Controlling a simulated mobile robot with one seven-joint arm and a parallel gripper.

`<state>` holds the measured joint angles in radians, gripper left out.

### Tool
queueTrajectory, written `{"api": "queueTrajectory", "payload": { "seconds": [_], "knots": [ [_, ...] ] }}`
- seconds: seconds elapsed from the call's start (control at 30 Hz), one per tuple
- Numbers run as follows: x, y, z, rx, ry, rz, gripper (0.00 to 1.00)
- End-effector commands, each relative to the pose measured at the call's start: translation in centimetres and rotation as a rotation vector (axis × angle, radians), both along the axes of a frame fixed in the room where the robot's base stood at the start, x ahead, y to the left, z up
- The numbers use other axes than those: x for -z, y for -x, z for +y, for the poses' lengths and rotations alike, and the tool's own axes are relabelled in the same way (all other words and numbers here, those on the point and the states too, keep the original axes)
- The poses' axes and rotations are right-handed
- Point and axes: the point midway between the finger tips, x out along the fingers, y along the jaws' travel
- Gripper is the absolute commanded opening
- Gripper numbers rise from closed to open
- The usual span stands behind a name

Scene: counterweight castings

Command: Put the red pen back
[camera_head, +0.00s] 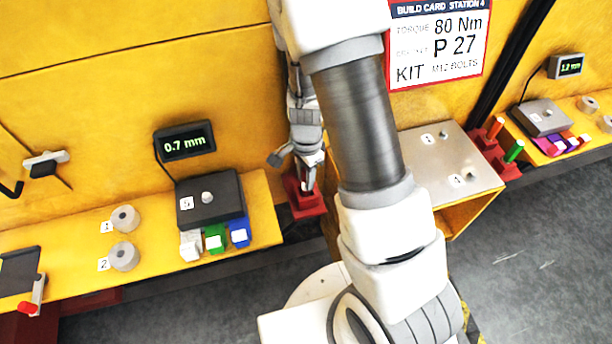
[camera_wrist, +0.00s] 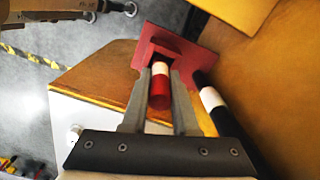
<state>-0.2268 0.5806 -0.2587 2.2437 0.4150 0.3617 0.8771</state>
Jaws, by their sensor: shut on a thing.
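My gripper (camera_wrist: 160,85) is shut on the red pen (camera_wrist: 159,92), which has a pale band and sits between the two fingers in the wrist view. The pen points at a red holder block (camera_wrist: 142,62) on a red base. I cannot tell whether its far end is inside the holder or just above it. In the head view my gripper (camera_head: 308,182) is over the red holder (camera_head: 304,204), in the gap between the two yellow benches. The pen cannot be made out there.
A black rod with a white band (camera_wrist: 212,100) stands close to the right finger. The left bench has a dark gauge box (camera_head: 210,200) with white, green and blue blocks. At right, red holders (camera_head: 487,146) carry an orange and a green pen beside a metal plate (camera_head: 450,165).

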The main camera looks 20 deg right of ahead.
Motion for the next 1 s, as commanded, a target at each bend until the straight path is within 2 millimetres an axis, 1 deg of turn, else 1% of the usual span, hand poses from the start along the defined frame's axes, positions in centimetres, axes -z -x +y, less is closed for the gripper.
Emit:
{"api": "queueTrajectory", "payload": {
  "seconds": [0.43,0.97,1.0],
  "knots": [
    [0.03,0.00,0.00,0.000,0.000,0.000,0.00],
    [0.66,0.00,-0.01,0.000,0.000,0.000,0.00],
    [0.61,0.00,-0.01,0.000,0.000,0.000,0.33]
  ]
}}
